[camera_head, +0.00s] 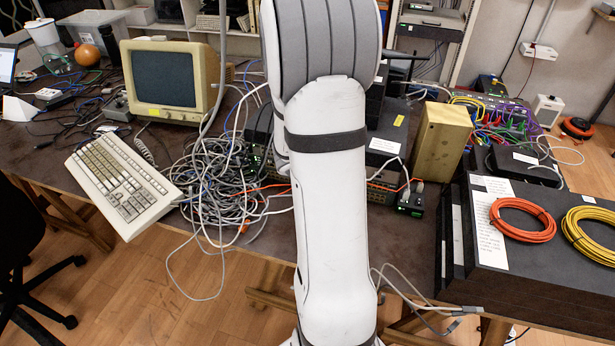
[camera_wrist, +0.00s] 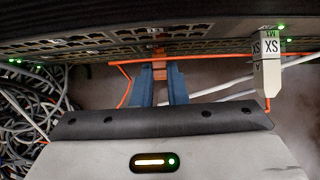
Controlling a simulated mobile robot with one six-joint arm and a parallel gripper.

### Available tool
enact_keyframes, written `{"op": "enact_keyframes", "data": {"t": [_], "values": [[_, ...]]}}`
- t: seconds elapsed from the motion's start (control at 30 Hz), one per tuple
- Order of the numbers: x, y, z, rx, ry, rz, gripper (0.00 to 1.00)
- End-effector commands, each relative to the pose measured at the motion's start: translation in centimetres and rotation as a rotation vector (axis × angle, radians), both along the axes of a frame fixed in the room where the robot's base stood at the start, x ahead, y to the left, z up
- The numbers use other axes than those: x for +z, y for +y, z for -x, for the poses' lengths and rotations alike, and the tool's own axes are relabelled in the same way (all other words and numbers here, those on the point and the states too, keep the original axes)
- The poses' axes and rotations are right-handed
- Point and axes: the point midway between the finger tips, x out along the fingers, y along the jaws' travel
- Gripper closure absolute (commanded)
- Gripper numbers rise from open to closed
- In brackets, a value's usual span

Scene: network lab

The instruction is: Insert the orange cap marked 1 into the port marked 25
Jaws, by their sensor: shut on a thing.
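In the wrist view, my gripper (camera_wrist: 161,76) has its two blue fingers closed on a small orange cap (camera_wrist: 159,66). No cap or port number is readable, so port 25 cannot be picked out. In the head view my own arm hides my gripper and the cap.
A pale plug marked SX (camera_wrist: 268,72) sits in the device to the right, with an orange cable (camera_wrist: 215,56) running close by my fingers. Tangled grey cables (camera_head: 225,180) lie left of my arm. A wooden block (camera_head: 441,142) stands right.

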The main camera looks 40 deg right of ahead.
Motion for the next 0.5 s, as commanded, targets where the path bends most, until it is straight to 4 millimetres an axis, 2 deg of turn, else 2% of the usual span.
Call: {"op": "enact_keyframes", "data": {"t": [0.5], "values": [[0.00,-0.46,-0.31,0.000,0.000,0.000,1.00]]}}
